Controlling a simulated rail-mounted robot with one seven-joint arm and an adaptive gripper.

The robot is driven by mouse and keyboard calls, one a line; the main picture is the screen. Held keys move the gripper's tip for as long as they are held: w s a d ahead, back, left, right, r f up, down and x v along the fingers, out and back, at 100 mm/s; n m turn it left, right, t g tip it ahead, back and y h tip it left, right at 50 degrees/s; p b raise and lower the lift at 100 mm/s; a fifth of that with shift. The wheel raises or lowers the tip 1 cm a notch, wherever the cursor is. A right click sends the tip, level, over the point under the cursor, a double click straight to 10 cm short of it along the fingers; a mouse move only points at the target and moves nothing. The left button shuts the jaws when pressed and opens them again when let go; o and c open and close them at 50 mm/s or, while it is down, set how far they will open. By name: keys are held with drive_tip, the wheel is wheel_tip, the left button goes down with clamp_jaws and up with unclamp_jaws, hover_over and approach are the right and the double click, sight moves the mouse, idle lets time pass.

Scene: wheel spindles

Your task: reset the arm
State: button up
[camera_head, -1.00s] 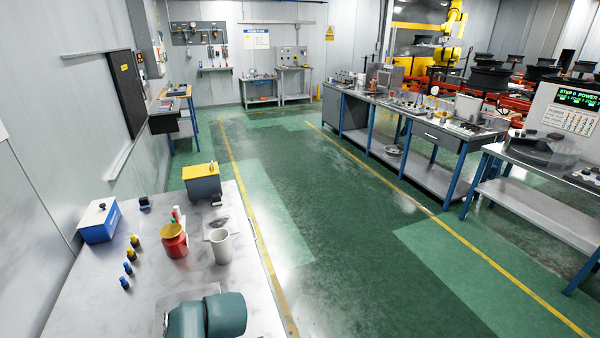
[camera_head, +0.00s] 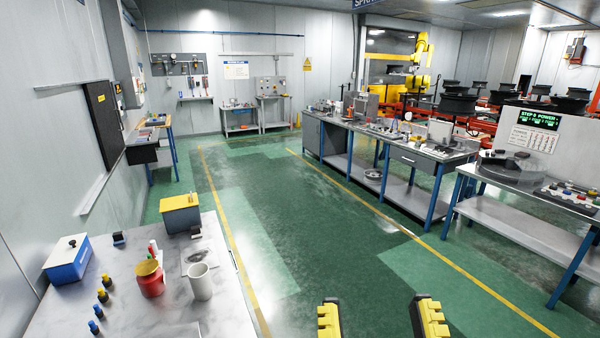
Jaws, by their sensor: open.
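My gripper (camera_head: 380,319) shows at the bottom edge of the head view, right of centre. Its two yellow-and-black fingers stand wide apart with only green floor between them, so it is open and empty. It is to the right of the near workbench and touches nothing that I can see. The rest of my arm is below the picture.
The near grey workbench (camera_head: 130,318) carries a blue-white box (camera_head: 68,262), a yellow-lidded bin (camera_head: 180,214), a red pot (camera_head: 150,280), a white mug (camera_head: 201,283) and several small knobs. A long workbench (camera_head: 420,155) stands at right. The green floor (camera_head: 300,240) between is clear.

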wheel_tip(320, 180, up, 26)
drive_tip(key=m+p, duration=0.1)
drive_tip(key=p, duration=2.4)
drive_tip(key=shift+w+f, duration=0.2)
drive_tip(key=shift+f, duration=0.05)
